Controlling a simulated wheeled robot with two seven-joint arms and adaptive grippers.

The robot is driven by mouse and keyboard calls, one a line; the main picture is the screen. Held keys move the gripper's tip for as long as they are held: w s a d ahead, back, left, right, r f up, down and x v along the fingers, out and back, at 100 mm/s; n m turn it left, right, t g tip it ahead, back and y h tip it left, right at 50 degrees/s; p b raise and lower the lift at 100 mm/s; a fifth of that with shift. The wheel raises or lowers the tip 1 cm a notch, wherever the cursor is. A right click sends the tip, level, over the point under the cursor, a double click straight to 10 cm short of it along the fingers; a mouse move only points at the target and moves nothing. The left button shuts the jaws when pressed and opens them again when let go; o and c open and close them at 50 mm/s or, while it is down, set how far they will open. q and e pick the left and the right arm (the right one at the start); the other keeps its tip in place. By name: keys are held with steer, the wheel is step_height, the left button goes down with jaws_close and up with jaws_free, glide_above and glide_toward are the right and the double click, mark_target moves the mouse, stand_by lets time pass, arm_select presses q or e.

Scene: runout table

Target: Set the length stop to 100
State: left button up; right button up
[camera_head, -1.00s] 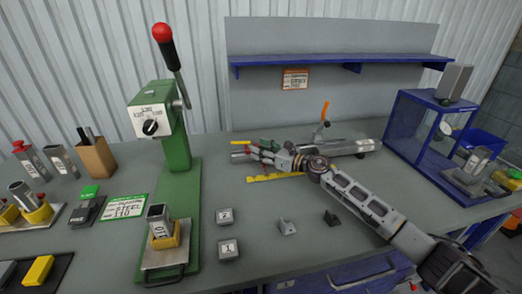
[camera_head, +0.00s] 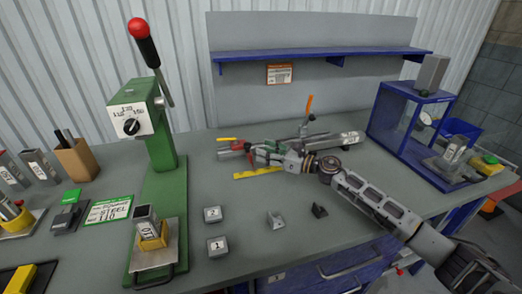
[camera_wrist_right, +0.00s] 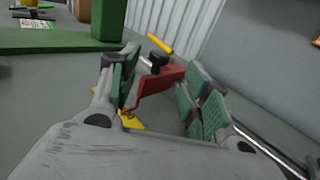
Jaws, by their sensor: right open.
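The length stop (camera_wrist_right: 160,80) shows in the right wrist view as a red block with a black knob on top. It stands between the two green-padded fingers of my right gripper (camera_wrist_right: 163,88). The fingers are apart, with gaps visible beside the block. In the head view my right gripper (camera_head: 264,152) is low over the bench, just behind a yellow scale strip (camera_head: 258,173); it partly hides the stop. The strip's markings are too small to read. The yellow strip also shows below the stop in the wrist view (camera_wrist_right: 130,121). My left gripper is not in view.
A green lever press (camera_head: 165,155) stands left. Numbered blocks (camera_head: 217,246) and small grey pieces (camera_head: 276,220) lie in front. A blue-framed box (camera_head: 405,125) is at right.

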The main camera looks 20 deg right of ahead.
steer(key=shift+v, duration=1.85)
steer(key=shift+r, duration=0.1)
arm_select(q)
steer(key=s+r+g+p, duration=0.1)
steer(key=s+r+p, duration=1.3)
steer(key=p, duration=0.7)
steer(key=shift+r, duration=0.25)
arm_select(e)
step_height(320, 180, up, 21)
arm_select(q)
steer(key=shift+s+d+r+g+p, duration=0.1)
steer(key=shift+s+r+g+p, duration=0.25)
steer(key=shift+p, duration=0.2)
arm_select(e)
steer(key=shift+r, duration=0.45)
